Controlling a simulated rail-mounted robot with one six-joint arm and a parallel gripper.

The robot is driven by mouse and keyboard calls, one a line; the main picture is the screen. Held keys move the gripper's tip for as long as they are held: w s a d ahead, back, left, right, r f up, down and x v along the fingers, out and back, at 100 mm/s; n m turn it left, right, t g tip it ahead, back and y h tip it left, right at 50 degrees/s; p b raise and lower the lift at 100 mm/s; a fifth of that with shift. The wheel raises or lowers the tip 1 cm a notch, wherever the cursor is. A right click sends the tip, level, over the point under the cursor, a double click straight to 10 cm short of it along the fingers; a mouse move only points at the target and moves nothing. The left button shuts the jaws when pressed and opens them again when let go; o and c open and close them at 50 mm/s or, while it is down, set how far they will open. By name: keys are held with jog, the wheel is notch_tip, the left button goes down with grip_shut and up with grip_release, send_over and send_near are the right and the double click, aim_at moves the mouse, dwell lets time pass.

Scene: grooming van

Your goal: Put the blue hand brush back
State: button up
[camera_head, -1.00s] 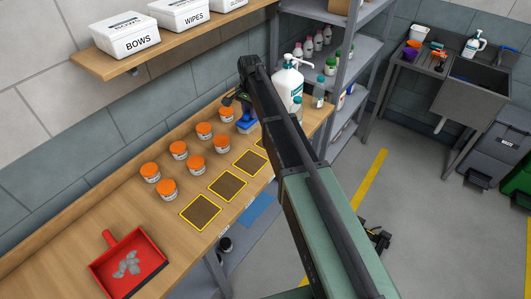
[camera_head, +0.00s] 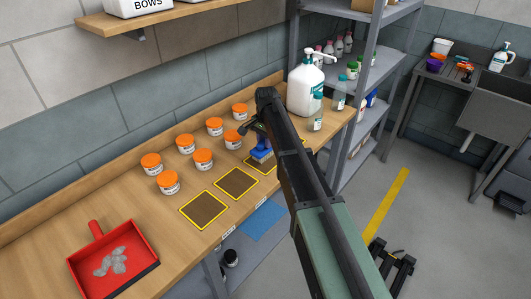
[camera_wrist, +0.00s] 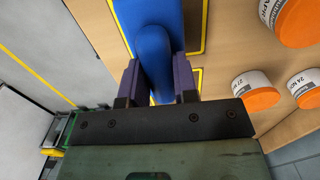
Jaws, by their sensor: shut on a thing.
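The blue hand brush (camera_head: 262,154) is over the row of yellow-outlined brown squares on the wooden bench, above or on one of the farther ones. I cannot tell whether it touches the bench. My gripper (camera_wrist: 157,82) is shut on its blue handle (camera_wrist: 152,45), with one finger on each side. In the head view my arm hides part of the brush and the far end of the row. A yellow outline (camera_wrist: 202,30) shows beside the brush in the wrist view.
Several orange-lidded jars (camera_head: 203,159) stand behind the squares, close to the brush. A red dustpan (camera_head: 92,282) with grey fluff lies at the near left. A white pump bottle (camera_head: 304,88) stands at the bench's far end. Two nearer squares (camera_head: 203,210) (camera_head: 237,183) are bare.

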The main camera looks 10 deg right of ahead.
notch_tip(320, 180, down, 3)
jog(key=shift+r+b, duration=0.1)
jog(key=shift+b, duration=0.4)
jog(key=shift+r+p, duration=0.3)
jog(key=shift+r, duration=0.05)
jog(key=shift+f, duration=0.25)
jog(key=o, duration=0.9)
jog(key=shift+r, duration=0.15)
notch_tip(320, 180, up, 12)
jog(key=p, duration=1.2)
jog(key=shift+w+d+r, duration=0.1)
jog(key=shift+w+r, duration=0.05)
jog(key=shift+r, duration=0.1)
jog(key=s+n, duration=1)
jog(key=s, duration=2.1)
jog(key=shift+f, duration=0.2)
